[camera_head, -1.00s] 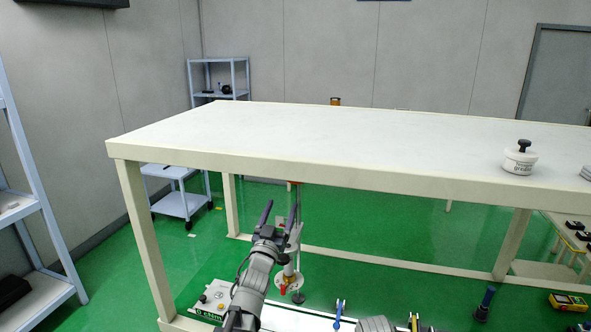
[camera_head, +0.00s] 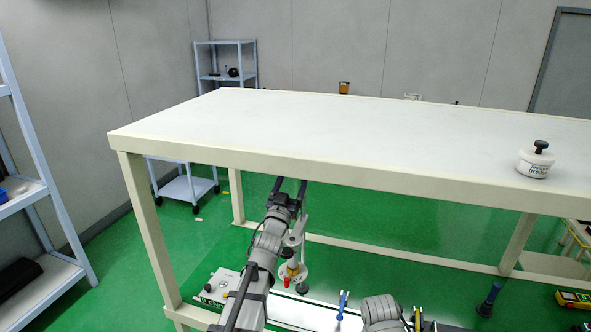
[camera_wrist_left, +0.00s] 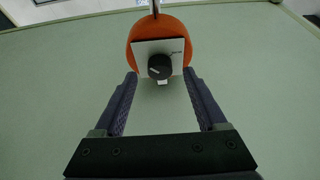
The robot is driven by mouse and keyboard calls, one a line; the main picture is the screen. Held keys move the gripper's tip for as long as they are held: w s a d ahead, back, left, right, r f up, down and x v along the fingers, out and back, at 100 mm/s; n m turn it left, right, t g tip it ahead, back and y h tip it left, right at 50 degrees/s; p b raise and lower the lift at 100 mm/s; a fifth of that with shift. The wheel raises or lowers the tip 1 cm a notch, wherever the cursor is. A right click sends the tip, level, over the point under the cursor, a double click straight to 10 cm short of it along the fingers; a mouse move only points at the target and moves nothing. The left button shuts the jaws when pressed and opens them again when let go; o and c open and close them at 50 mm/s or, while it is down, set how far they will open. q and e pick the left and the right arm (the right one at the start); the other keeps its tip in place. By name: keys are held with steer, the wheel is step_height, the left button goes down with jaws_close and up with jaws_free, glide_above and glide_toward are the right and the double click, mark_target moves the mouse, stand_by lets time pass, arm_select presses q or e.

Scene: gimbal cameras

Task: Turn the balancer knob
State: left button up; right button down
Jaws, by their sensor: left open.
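The balancer knob (camera_wrist_left: 159,66) is black with a pale pointer mark. It sits on a pale square plate (camera_wrist_left: 145,47) in front of an orange round body (camera_wrist_left: 160,28), in the left wrist view. My left gripper (camera_wrist_left: 158,80) is open, with one finger on each side below the knob. I cannot tell whether the fingers touch it. In the head view my left gripper (camera_head: 291,184) reaches up to the table's front edge, and the knob is hidden there. My right gripper is not in view.
A large white table (camera_head: 340,130) stands ahead, its front edge directly above my left gripper. A white jar with a black knob (camera_head: 535,160) is on its right part. A white stand (camera_head: 294,272) and a box with buttons (camera_head: 222,284) are below.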

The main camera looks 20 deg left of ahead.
arm_select(q)
steer(key=shift+x, duration=1.1)
jaws_close()
